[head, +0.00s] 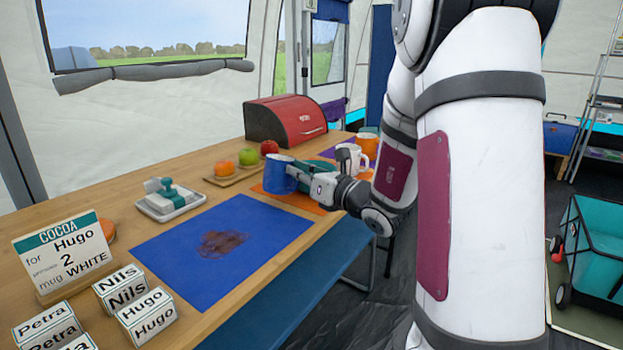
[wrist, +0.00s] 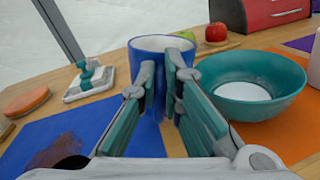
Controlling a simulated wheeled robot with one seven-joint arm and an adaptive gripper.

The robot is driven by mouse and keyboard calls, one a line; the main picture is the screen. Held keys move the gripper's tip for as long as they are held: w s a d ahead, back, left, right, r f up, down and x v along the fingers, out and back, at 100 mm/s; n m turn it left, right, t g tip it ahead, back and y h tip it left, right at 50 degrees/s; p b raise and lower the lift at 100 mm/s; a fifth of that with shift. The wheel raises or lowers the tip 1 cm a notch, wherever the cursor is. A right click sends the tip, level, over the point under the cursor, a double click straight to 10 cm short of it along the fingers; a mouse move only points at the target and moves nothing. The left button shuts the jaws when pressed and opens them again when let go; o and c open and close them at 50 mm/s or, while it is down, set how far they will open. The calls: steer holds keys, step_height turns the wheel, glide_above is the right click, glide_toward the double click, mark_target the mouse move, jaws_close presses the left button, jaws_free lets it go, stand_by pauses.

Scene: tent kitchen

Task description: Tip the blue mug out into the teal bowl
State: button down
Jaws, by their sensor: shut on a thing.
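The blue mug (head: 279,176) is in my gripper (head: 300,178), near the border of the blue and orange mats. In the wrist view the mug (wrist: 150,46) stands about upright between the two fingers of my gripper (wrist: 168,78). Its contents cannot be made out. The teal bowl (wrist: 262,98) is just right of the mug in the wrist view, on the orange mat, with a white round area at its bottom. In the head view the bowl (head: 321,165) is mostly hidden behind the mug and gripper.
A blue mat (head: 186,258) bears a brown stain (head: 221,244). A white tray (head: 170,205) with a teal-handled tool, fruit on a board (head: 236,176), and a red bread bin (head: 286,120) stand behind. A white mug (head: 351,156) and orange mug (head: 368,146) stand beyond my gripper. Cards and name blocks are front left.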

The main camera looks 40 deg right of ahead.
mark_target(276, 180)
steer(key=shift+s+a+f+n+b, duration=0.2)
steer(key=shift+a+f+n+b, duration=0.9)
steer(key=shift+b, duration=1.1)
steer(key=shift+s+a+f+n+b, duration=0.1)
steer(key=shift+a+n+b, duration=0.35)
steer(key=shift+n, duration=0.65)
steer(key=shift+a, duration=0.1)
